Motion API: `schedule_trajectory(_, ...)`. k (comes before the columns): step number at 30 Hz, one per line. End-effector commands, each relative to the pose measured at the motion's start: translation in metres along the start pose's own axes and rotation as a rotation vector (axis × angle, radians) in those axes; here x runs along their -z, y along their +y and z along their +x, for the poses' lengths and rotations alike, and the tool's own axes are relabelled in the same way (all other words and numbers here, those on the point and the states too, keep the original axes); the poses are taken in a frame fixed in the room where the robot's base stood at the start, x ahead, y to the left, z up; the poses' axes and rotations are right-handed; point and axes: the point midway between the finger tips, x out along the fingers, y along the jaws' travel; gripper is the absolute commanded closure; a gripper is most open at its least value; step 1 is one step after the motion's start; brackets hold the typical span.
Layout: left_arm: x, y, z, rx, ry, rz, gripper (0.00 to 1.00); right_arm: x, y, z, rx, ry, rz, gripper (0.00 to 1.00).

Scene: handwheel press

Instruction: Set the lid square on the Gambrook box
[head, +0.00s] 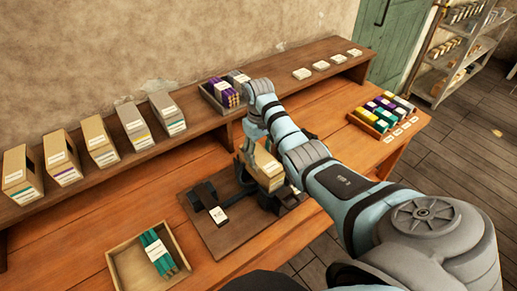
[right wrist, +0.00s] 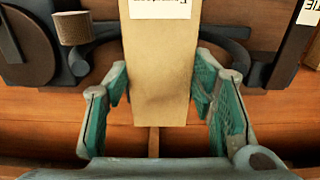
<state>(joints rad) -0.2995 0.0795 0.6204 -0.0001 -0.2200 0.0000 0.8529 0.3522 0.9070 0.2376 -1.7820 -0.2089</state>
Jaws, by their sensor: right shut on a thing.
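My right gripper (head: 258,150) is shut on a tan box (right wrist: 158,85), with one finger on each side of it in the right wrist view (right wrist: 160,100). The box has a white label at the top edge, cut off by the frame. In the head view the held box (head: 268,174) is at the right side of the dark press (head: 205,195); I cannot tell whether it touches it. Several tan and grey boxes (head: 100,141) stand in a row on the raised shelf, with labels too small to read. I cannot pick out a separate lid. My left gripper is not in view.
A shallow wooden tray (head: 124,262) with teal pieces lies at the front left. A tray of purple pieces (head: 222,94) stands on the shelf. A tray of coloured blocks (head: 362,121) sits at the right.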

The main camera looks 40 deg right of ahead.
Motion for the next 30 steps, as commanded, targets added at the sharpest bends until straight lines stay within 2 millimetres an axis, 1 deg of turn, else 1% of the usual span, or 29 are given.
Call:
schedule_trajectory(7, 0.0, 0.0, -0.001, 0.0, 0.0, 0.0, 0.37, -0.001, 0.0, 0.001, 0.0, -0.002, 0.0, 0.75)
schedule_trajectory(8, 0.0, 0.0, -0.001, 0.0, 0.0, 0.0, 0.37, -0.001, 0.0, 0.001, 0.0, -0.002, 0.0, 0.48)
schedule_trajectory(12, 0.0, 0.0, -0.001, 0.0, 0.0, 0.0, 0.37, -0.001, 0.0, 0.001, 0.0, -0.002, 0.0, 0.26)
schedule_trajectory(20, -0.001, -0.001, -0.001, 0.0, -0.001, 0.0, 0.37, -0.001, 0.0, 0.001, 0.0, -0.002, 0.0, 0.26)
schedule_trajectory(23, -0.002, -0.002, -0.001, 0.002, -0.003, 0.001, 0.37, -0.001, 0.0, -0.004, 0.0, -0.001, 0.0, 0.26)
schedule_trajectory(26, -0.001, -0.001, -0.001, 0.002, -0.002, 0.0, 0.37, 0.0, 0.0, -0.021, -0.001, 0.002, -0.001, 0.26)
schedule_trajectory(30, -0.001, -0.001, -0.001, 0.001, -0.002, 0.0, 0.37, 0.0, 0.001, -0.052, -0.001, 0.002, 0.0, 0.26)
